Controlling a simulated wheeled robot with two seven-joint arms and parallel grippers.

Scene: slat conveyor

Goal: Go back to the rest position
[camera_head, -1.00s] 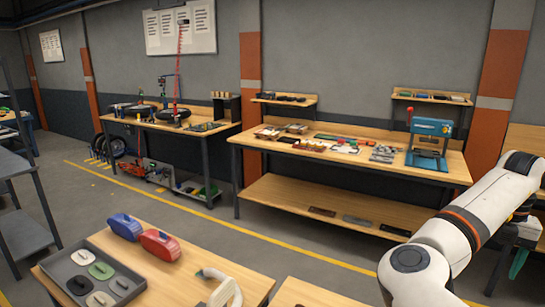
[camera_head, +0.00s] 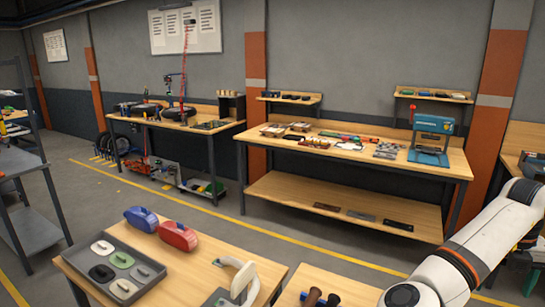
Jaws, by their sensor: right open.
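My right arm, white with an orange and black ring, comes in at the lower right. Behind its forearm, at the right edge, a small part of my right gripper (camera_head: 530,264) shows as a dark piece with a green tip. The gripper is open, and most of it is hidden by the arm or cut off by the edge. I see nothing held in the part that shows. My left arm and left gripper are not in view.
A near wooden table (camera_head: 212,262) holds a grey tray (camera_head: 98,284) of oval pieces, a blue case (camera_head: 141,218) and a red case (camera_head: 178,235). A long workbench (camera_head: 256,154) with a blue machine (camera_head: 430,140) stands by the wall. Open floor lies between them.

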